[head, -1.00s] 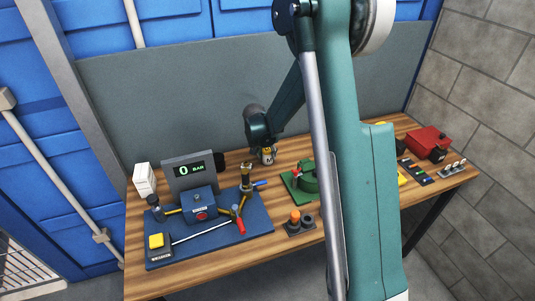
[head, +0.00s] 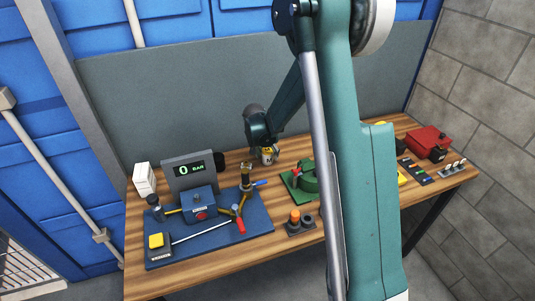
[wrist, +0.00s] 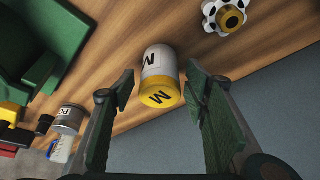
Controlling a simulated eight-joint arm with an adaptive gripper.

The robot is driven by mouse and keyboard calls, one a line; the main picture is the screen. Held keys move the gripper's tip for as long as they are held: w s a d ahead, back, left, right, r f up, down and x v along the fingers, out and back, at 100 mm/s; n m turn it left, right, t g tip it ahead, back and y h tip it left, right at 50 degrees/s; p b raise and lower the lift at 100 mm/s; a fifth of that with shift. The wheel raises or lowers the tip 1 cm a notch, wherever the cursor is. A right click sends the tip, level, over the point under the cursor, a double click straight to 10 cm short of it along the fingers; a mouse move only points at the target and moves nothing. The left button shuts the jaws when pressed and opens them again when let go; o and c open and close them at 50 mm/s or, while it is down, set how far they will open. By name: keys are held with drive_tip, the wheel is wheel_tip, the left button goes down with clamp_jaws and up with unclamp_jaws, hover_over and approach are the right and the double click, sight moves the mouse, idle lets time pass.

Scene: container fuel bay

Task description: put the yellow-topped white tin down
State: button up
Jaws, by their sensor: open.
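The yellow-topped white tin (wrist: 160,74) stands on the wooden workbench between my gripper's fingers in the wrist view. Its yellow top and its white side each carry a black letter. My gripper (wrist: 158,108) is open, with a gap between the tin and each green-padded finger. In the head view the tin (head: 267,155) is small and partly hidden beneath my gripper (head: 265,142), near the back of the bench.
A green fixture (head: 304,181) stands to the right of the tin. A blue board (head: 222,237) with a gauge and levers lies to the left. In the wrist view a white-and-black knob (wrist: 227,17) and a grey can (wrist: 68,120) stand on either side.

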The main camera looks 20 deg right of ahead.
drive_tip(key=v, duration=1.2)
idle(0.6)
drive_tip(key=shift+r, duration=0.15)
drive_tip(key=s+a+r+n+t+y, duration=0.1)
drive_tip(key=s+a+r+n, duration=0.1)
drive_tip(key=s+r, duration=0.6)
drive_tip(key=s+a+r+n+t+y, duration=0.1)
drive_tip(key=s+a+r+n, duration=0.1)
drive_tip(key=s+r, duration=0.7)
drive_tip(key=s+a+f+n+t, duration=0.1)
drive_tip(key=s+a+n, duration=0.1)
drive_tip(key=s, duration=0.9)
drive_tip(key=s+a+n+t+y, duration=0.1)
drive_tip(key=s+a+n, duration=0.1)
drive_tip(key=s, duration=1)
drive_tip(key=shift+f+n, duration=0.4)
drive_tip(key=shift+n, duration=0.1)
